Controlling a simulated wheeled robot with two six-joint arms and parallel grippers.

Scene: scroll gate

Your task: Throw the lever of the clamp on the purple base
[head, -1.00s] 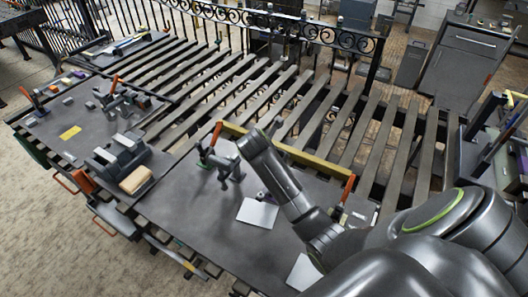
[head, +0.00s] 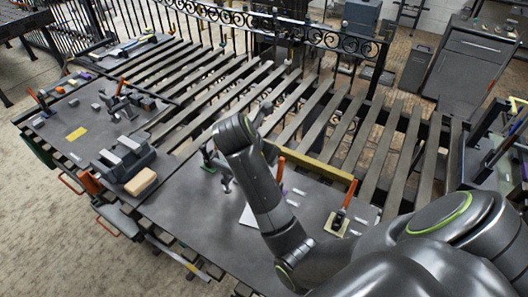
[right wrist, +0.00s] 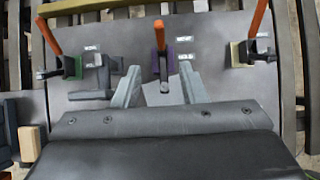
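The clamp on the purple base (right wrist: 164,68) is in the upper middle of the right wrist view, with its orange-tipped lever (right wrist: 159,36) standing up. In the head view an orange lever (head: 280,169) shows just right of my right arm, and its base is hidden behind the arm. My right gripper (right wrist: 160,92) is open and empty. Its two grey fingers lie either side of the purple-based clamp's near end in the right wrist view; I cannot tell their height. In the head view the arm hides this gripper. My left gripper is not in view.
A clamp on a green base (right wrist: 73,68) with an orange lever stands left, beside a grey fixture (right wrist: 102,78). A clamp on an olive-yellow base (right wrist: 250,54) stands right. A grey vise (head: 124,158) and tan block (head: 141,182) are on the bench's left. Slats lie behind.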

